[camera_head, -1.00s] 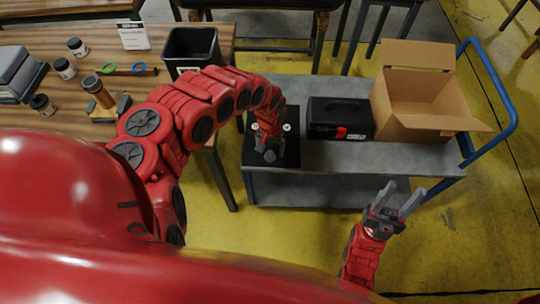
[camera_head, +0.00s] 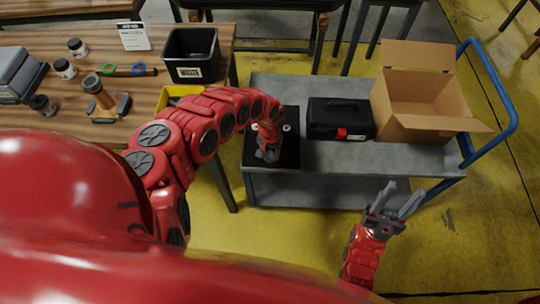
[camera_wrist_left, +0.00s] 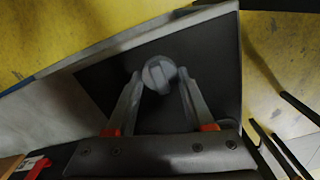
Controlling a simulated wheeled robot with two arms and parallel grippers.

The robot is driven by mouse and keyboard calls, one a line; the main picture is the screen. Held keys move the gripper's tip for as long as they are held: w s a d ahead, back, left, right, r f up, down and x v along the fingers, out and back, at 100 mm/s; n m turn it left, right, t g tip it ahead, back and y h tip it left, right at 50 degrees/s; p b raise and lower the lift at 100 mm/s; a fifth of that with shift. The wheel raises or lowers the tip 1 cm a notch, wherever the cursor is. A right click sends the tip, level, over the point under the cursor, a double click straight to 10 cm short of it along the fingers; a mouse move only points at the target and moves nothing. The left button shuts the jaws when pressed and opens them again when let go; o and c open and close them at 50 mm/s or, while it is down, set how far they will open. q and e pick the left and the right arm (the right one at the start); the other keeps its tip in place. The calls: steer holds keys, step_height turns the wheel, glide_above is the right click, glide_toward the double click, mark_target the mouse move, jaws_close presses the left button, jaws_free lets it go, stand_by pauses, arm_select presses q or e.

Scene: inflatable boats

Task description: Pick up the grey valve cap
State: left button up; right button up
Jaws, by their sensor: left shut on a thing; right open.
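The grey valve cap (camera_wrist_left: 159,74) is a round disc with a raised bar across it, seen in the left wrist view over a black panel (camera_wrist_left: 212,70). My left gripper (camera_wrist_left: 160,82) has its two fingertips on either side of the cap and is shut on it. In the head view my left gripper (camera_head: 267,155) is low over the front part of the black panel (camera_head: 287,155) on the cart, and it largely hides the cap there. Whether the cap touches the panel cannot be told. My right gripper (camera_head: 398,202) is open and empty in front of the cart.
The grey cart (camera_head: 350,157) also carries a black case (camera_head: 340,118) and an open cardboard box (camera_head: 425,100). The wooden table (camera_head: 150,95) at left holds a black bin (camera_head: 191,55), a yellow tray (camera_head: 178,98) and several jars. Floor shows right of the cart.

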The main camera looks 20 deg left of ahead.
arm_select(q)
jaws_close()
steer(key=shift+r, duration=0.1)
